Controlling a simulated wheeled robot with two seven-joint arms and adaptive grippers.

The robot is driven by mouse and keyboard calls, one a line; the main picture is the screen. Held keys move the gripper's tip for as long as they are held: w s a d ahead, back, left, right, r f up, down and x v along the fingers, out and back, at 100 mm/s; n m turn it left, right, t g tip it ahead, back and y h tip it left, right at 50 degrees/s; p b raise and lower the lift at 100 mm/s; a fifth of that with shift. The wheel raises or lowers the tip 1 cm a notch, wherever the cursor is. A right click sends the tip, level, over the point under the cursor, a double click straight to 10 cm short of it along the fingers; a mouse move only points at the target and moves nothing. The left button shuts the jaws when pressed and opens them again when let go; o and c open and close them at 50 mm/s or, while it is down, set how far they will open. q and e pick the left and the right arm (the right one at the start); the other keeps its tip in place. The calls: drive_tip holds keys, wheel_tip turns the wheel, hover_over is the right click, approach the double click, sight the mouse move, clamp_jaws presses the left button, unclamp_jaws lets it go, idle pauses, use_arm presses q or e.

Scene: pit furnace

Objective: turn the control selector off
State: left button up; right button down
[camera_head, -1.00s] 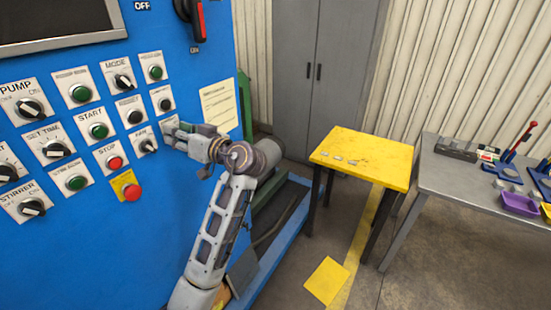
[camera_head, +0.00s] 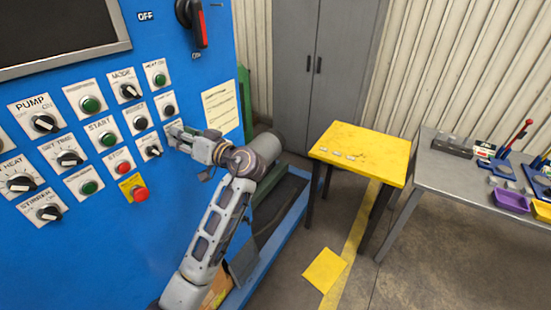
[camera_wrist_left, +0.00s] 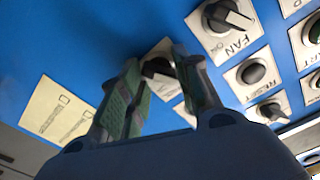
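The control panel is blue with rows of labelled knobs and buttons. A black selector knob (camera_wrist_left: 158,68) on a white plate shows in the left wrist view, beside the FAN knob (camera_wrist_left: 228,16). Its label is hidden, so I cannot read that it is the control selector. In the head view my gripper covers most of that plate, right of the FAN knob (camera_head: 153,150). My left gripper (camera_head: 177,133) points at the panel there. In the left wrist view its fingers (camera_wrist_left: 157,62) are apart, with the knob between their tips; contact is unclear. My right gripper is out of view.
A paper notice (camera_head: 221,110) is on the panel right of the gripper. A red-handled switch (camera_head: 199,22) is above. The red emergency button (camera_head: 140,194) sits lower left. A yellow table (camera_head: 365,150) and a grey workbench (camera_head: 450,172) stand at the right.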

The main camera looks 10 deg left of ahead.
use_arm(q)
drive_tip(key=s+d+m, duration=0.1)
drive_tip(key=s+d, duration=0.4)
drive_tip(key=d, duration=0.8)
drive_tip(key=w+d+f+m+t+h, duration=0.4)
drive_tip(key=w+d+f+m, duration=0.1)
drive_tip(key=w+f+m, duration=0.1)
drive_tip(key=w+d+f+m+t+h+b, duration=0.1)
drive_tip(key=w+d+f+m+t+h, duration=0.3)
drive_tip(key=w+f, duration=0.4)
drive_tip(key=shift+w+d+f+m+h, duration=0.2)
drive_tip(key=shift+w+d+m+h, duration=0.55)
drive_tip(key=shift+w+m, duration=0.45)
idle(0.5)
